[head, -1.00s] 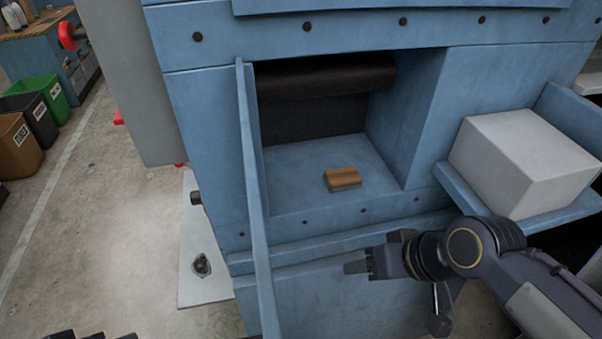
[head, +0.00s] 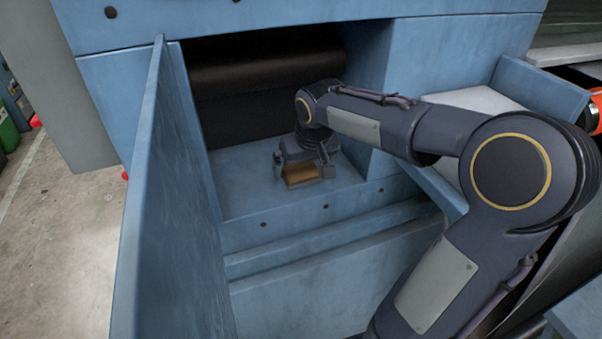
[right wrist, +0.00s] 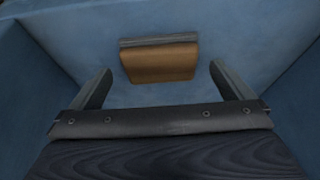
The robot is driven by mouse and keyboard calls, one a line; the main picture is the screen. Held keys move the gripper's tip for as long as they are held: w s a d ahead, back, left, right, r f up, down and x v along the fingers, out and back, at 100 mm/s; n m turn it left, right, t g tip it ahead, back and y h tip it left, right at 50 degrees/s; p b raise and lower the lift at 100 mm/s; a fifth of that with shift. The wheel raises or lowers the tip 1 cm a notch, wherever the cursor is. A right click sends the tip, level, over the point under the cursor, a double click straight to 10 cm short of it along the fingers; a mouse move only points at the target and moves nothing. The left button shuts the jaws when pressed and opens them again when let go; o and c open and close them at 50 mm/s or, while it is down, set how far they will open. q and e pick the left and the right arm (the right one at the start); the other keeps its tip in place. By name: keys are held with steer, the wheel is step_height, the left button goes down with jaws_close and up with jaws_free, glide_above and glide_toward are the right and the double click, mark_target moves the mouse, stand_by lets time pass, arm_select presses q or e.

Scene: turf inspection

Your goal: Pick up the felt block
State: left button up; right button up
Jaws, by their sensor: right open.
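The felt block (head: 302,175) has a tan wooden-looking body with a grey layer along one side. It lies on the floor of a blue recess in the machine. My right gripper (head: 306,172) is inside the recess, just over the block, with its fingers apart on either side. In the right wrist view the block (right wrist: 160,62) shows ahead of and between the open fingers (right wrist: 160,88), and no finger touches it there. The gripper partly hides the block in the head view. My left gripper is not in view.
The blue recess has a side wall at right (head: 372,90) and a dark roller (head: 265,72) at its back. An open blue door (head: 170,200) stands at left.

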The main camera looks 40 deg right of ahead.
steer(key=shift+x, duration=0.95)
steer(key=c, duration=1)
